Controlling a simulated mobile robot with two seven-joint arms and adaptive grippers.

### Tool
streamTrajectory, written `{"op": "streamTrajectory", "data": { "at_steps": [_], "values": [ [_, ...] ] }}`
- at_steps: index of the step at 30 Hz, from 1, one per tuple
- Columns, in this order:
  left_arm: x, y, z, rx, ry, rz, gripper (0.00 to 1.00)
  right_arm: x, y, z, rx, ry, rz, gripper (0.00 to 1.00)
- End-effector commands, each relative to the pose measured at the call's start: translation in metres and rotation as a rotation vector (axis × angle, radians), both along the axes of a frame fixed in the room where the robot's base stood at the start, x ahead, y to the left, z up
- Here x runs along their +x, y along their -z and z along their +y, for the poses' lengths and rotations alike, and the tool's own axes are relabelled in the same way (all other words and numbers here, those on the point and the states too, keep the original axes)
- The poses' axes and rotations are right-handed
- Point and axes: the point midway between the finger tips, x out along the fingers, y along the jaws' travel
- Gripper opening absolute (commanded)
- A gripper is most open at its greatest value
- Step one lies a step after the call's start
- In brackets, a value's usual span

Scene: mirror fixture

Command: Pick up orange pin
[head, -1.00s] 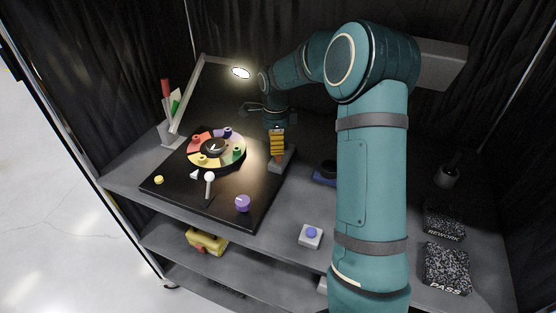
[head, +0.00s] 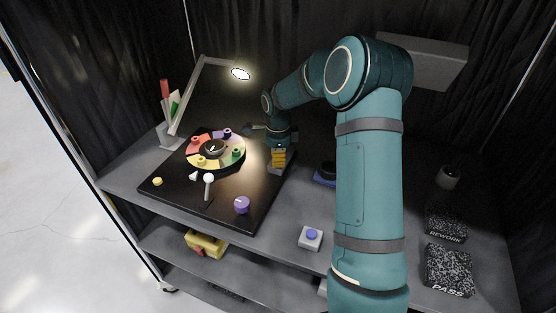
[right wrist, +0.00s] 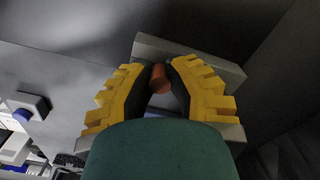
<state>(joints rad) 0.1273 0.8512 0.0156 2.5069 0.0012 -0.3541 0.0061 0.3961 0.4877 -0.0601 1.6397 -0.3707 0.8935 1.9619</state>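The orange pin (right wrist: 160,78) shows in the right wrist view, between the yellow fingers of my right gripper (right wrist: 158,68). The fingers straddle it near their tips and look still apart, with a narrow dark gap beside the pin. The pin is by a grey block (right wrist: 185,50), seen behind the fingertips. In the head view my right gripper (head: 279,164) points down over the grey block (head: 274,170) at the board's right edge. The pin is hidden there by the fingers. My left gripper is not in view.
A black board (head: 225,200) holds a coloured ring (head: 237,160) with pegs, a white-knobbed lever (head: 208,180) and a purple knob (head: 242,204). A lamp (head: 240,74) stands behind. A blue-button box (head: 311,238) and a dark-topped blue item (head: 325,174) are to the right.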

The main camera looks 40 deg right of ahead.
Motion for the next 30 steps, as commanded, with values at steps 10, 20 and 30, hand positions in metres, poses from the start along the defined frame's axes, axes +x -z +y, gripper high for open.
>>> {"op": "streamTrajectory", "data": {
  "at_steps": [10,20,30],
  "values": [
    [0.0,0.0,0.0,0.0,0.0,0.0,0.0,0.0,-0.001,0.0,0.0,0.0,0.0,0.0],
    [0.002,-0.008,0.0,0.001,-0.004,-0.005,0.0,0.001,-0.045,0.0,-0.002,-0.001,-0.003,0.0],
    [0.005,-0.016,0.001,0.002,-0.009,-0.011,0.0,0.0,-0.096,0.0,-0.001,0.0,-0.002,0.0]
  ]
}}
